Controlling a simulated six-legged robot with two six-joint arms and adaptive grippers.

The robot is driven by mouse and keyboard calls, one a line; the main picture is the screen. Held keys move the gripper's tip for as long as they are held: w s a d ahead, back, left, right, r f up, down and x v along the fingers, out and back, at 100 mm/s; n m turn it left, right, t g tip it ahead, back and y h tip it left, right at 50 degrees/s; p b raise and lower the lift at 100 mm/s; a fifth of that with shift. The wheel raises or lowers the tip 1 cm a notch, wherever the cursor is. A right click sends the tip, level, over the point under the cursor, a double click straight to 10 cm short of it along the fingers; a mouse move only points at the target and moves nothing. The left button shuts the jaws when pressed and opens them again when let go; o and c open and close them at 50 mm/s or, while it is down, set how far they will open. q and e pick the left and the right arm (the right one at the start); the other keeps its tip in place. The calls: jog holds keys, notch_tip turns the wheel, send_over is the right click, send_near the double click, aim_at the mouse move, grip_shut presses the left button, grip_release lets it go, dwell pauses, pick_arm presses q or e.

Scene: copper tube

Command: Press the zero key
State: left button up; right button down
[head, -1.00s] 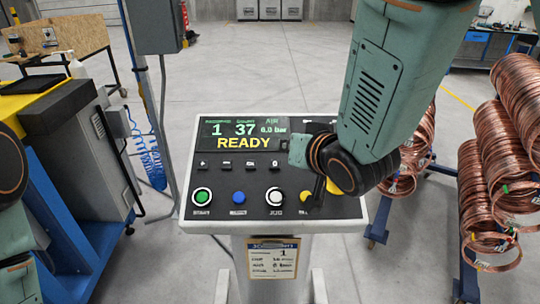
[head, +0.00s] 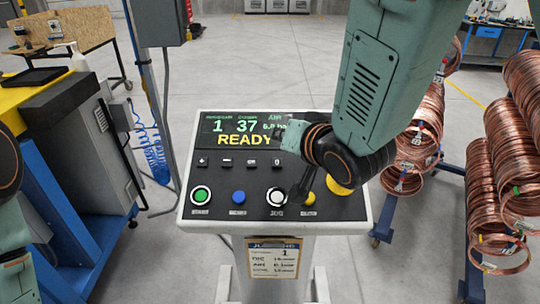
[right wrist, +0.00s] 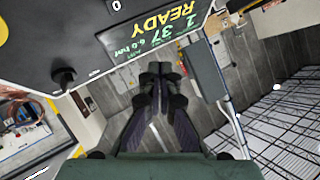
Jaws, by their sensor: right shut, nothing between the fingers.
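The zero key (head: 277,162) is a small dark key marked 0, rightmost in the row of small keys under the screen of the control panel (head: 188,196). It also shows at the top edge in the right wrist view (right wrist: 117,5). My right gripper (head: 301,192) is over the right part of the panel, its dark fingers to the right of and below the key in the head view. Its fingers are shut and empty in the right wrist view (right wrist: 159,72). They look apart from the key. My left gripper is out of view.
The screen (head: 240,130) reads READY. A black knob (right wrist: 63,77) stands out from the panel. Copper coils (head: 490,190) hang at right.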

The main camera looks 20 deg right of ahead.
aim_at(277, 163)
jog(key=w+f+b, duration=0.1)
jog(key=f+b, duration=0.1)
jog(key=w+f+b, duration=0.1)
jog(key=f+b, duration=0.3)
jog(key=f, duration=0.1)
jog(key=shift+w+d, duration=0.4)
jog(key=shift+w+d+f, duration=0.2)
jog(key=shift+f, duration=0.1)
jog(key=shift+a, duration=0.15)
jog(key=shift+a, duration=0.1)
jog(key=shift+d, duration=0.2)
jog(key=shift+a, duration=0.15)
jog(key=shift+f, duration=0.1)
dwell(0.3)
jog(key=shift+w+f+b, duration=0.25)
jog(key=shift+f+b, duration=0.05)
jog(key=shift+b, duration=0.05)
